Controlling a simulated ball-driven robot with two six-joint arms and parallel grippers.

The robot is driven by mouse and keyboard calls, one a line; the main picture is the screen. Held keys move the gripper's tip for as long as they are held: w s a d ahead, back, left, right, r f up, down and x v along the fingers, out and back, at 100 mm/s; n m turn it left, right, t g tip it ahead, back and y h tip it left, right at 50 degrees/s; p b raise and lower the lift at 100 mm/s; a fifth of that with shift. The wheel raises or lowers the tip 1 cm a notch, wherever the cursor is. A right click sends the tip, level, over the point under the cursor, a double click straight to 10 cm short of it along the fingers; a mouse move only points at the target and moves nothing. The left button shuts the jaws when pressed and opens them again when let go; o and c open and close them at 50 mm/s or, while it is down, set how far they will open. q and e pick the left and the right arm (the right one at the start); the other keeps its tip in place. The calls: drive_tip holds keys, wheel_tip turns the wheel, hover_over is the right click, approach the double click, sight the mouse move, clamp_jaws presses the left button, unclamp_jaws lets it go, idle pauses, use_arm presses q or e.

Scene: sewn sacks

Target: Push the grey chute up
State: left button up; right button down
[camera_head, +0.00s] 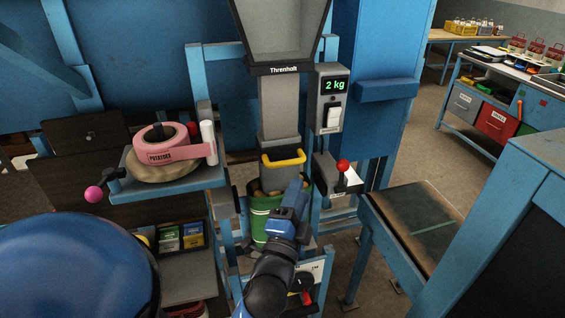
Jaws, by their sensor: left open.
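The grey chute (279,110) hangs under the grey hopper (280,30) marked "Threnholt". Its lower sleeve (274,187) carries a yellow handle (284,158) across the front. The lower end of the sleeve reaches down to a green bucket (264,224) with brown potatoes inside. My left gripper (295,190) is open, just below and slightly right of the yellow handle, and appears apart from it. It covers part of the sleeve and bucket. My right gripper is not in view.
A scale box (330,98) reading "2 kg" and a red-knobbed lever (343,166) stand close on the right. A blue shelf (170,188) with a pink "POTATOES" tape roll (165,145) is on the left. A dark-topped blue table (425,222) is at right.

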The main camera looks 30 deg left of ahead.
sight(286, 163)
use_arm(q)
drive_tip(key=w+a+g+y+b, duration=0.1)
drive_tip(key=w+a, duration=0.1)
drive_tip(key=w+a+m+y+b, duration=0.1)
drive_tip(key=w+a+b, duration=0.1)
drive_tip(key=a, duration=0.1)
drive_tip(key=w+a+m+g+y+b, duration=0.1)
drive_tip(key=w+a, duration=0.1)
drive_tip(key=a, duration=0.1)
drive_tip(key=shift+w+g, duration=0.3)
drive_tip(key=shift+x, duration=0.9)
clamp_jaws()
